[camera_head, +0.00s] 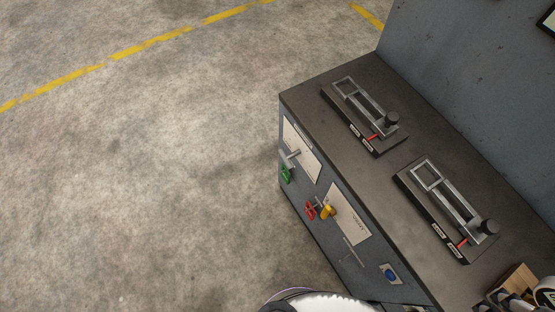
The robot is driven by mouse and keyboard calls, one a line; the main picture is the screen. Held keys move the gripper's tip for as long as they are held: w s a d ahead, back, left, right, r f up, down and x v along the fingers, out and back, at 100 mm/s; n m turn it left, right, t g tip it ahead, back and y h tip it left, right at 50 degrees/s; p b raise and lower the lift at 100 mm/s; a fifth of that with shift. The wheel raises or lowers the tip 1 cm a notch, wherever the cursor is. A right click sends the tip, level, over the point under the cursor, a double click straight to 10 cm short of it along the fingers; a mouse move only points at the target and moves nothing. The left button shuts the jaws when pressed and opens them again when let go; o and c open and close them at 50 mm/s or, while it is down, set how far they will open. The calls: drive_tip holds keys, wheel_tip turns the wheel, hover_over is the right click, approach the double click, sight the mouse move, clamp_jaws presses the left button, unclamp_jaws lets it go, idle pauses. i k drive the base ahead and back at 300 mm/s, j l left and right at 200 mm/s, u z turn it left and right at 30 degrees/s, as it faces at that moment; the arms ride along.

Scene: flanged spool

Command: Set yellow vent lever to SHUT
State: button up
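A small yellow lever (328,211) sits on the front face of the dark cabinet (330,240), by the left edge of a pale label plate (350,215). The plate's print is too small to read, so I cannot tell which setting the lever is at. A red handle or tag (310,210) is just left of the yellow lever, close to it. My gripper is not recognisable in this view, and nothing is seen touching the yellow lever.
A green handle (286,175) hangs below a grey lever on another plate (301,150). A blue button (391,273) is lower right. Two metal slide fixtures (365,112) (448,207) with black knobs lie on the cabinet top. Open concrete floor (140,180) lies left.

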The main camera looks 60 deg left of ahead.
sight(328, 210)
drive_tip(key=k+j+u, duration=0.1)
drive_tip(key=u, duration=1.45)
drive_tip(key=k+l+u, duration=0.25)
drive_tip(key=i+j, duration=0.1)
drive_tip(key=i, duration=0.3)
